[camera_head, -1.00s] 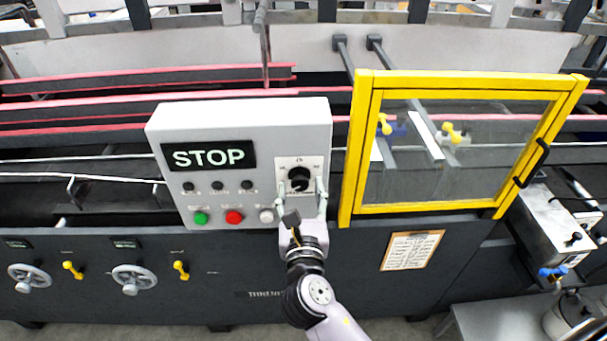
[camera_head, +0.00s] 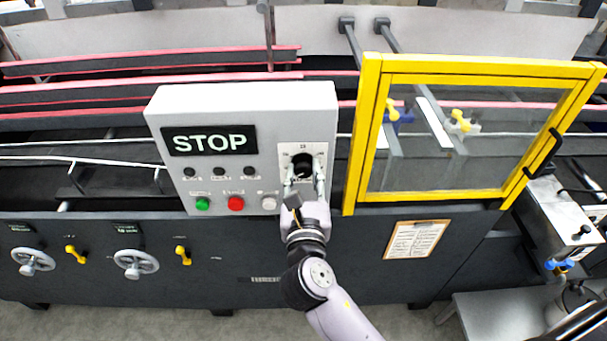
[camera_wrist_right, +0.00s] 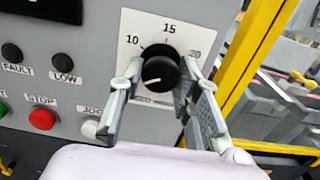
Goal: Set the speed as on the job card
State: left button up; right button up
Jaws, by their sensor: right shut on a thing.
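The black speed knob (camera_wrist_right: 160,70) sits on a white dial plate marked 10, 15 and 20. Its white pointer line points to the lower left, below the 10. In the head view the knob (camera_head: 303,165) is at the right of the grey control box (camera_head: 240,100). My right gripper (camera_head: 304,184) reaches it from below and is shut on it, one finger on each side. The wrist view shows both fingers (camera_wrist_right: 155,90) beside the knob. The job card (camera_head: 415,240) is a framed sheet on the dark machine front; its writing is too small to read. My left gripper is not in view.
The display (camera_head: 209,140) reads STOP. Below it are a green button (camera_head: 202,204), a red button (camera_head: 236,203) and a whitish button (camera_head: 269,203), left of my gripper. A yellow-framed clear guard (camera_head: 460,197) stands close to the box's right, shut.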

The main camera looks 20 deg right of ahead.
jog(key=c, duration=0.4)
jog(key=shift+m, duration=0.3)
jog(key=m, duration=0.7)
jog(key=shift+m+b, duration=0.55)
jog(key=shift+m, duration=1.45)
jog(key=o, duration=1.1)
